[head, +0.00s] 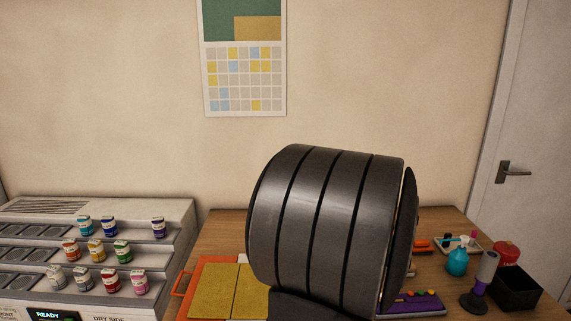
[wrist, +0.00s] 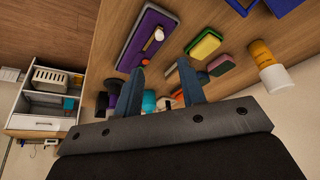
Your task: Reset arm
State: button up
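A large dark grey banded part of my arm (head: 325,225) fills the middle of the head view and hides much of the table behind it. My gripper is not visible in the head view. In the wrist view my gripper (wrist: 160,67) has its two blue-grey fingers spread apart. Nothing is held between them. Beyond the fingers is a wooden table top (wrist: 185,38) with scattered small items, seen at a tilt.
A stepped rack (head: 180,262) with several small paint jars stands at left. The wooden table carries an orange tray with yellow pads (head: 215,285), a purple tray (head: 412,304), a teal bottle (head: 457,262) and a black box (head: 517,289). The wall above is clear except a calendar (head: 245,80).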

jog(key=x, duration=1.2)
jog(key=shift+r, duration=0.1)
jog(key=v, duration=1.7)
jog(key=x, duration=1.7)
jog(key=d, duration=0.7)
jog(key=v, duration=1.7)
jog(key=shift+w+d+r+n, duration=0.4)
jog(key=shift+d+n, duration=0.3)
jog(key=shift+n, duration=0.2)
jog(key=shift+w+d+r+n, duration=0.3)
jog(key=shift+w+d+n, duration=0.1)
jog(key=shift+d+n, duration=0.45)
jog(key=shift+w+d+r+n, duration=0.4)
jog(key=shift+d+n, duration=0.2)
jog(key=shift+n, duration=0.35)
